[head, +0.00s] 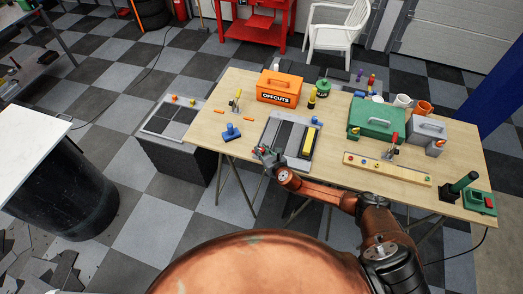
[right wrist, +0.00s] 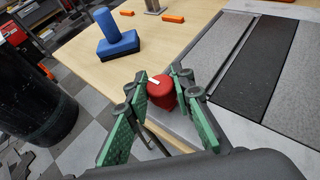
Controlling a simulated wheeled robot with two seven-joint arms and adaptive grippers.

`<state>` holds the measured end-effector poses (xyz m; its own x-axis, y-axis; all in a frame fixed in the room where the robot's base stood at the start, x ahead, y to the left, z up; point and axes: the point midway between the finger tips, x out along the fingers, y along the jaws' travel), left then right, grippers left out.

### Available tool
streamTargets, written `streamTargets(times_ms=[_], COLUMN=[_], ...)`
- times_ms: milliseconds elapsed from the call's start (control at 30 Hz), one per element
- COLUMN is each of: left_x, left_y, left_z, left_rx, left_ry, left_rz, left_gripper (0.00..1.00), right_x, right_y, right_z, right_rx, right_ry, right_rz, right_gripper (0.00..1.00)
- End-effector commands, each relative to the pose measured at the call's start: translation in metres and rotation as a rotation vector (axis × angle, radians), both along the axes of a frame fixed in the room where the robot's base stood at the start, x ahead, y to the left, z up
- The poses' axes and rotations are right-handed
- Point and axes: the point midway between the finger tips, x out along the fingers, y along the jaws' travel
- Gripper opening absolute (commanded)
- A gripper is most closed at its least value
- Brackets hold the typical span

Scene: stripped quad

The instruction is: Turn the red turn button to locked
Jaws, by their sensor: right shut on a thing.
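The red turn button (right wrist: 161,91) is a round red knob with a white mark on its top. It sits at the near edge of the grey board with dark strips (right wrist: 225,62), between the green-padded fingers. My right gripper (right wrist: 160,88) is shut on it. In the head view my right gripper (head: 266,157) is at the near left corner of the grey board (head: 271,131) and mostly hides the button. The lettering or position marks around the button cannot be made out. My left gripper is not in view.
A blue block with a handle (head: 231,132) stands left of the board; it also shows in the right wrist view (right wrist: 117,36). A yellow bar (head: 309,140) lies on the board. An orange OFFCUTS box (head: 281,87) and green toolbox (head: 376,118) stand behind. Wood table is bare at front left.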

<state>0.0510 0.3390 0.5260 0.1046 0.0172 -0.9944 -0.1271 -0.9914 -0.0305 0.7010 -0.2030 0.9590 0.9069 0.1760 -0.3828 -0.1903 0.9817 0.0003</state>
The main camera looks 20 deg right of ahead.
Motion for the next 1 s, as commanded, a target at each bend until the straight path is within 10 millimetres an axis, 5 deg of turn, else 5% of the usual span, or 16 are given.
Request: streamTargets(times_ms=[167,567,1000], left_x=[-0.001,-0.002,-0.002], left_y=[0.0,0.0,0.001], left_z=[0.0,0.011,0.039], left_rx=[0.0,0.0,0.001], left_ry=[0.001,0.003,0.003], left_rz=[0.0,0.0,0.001], left_gripper=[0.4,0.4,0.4], right_x=[0.0,-0.001,-0.001], right_y=[0.0,0.002,0.004], right_z=[0.0,0.001,0.0], right_rx=[0.0,0.003,0.004], right_ry=[0.0,0.003,0.005], right_rz=[0.0,-0.06,-0.406], right_gripper=[0.0,0.0,0.0])
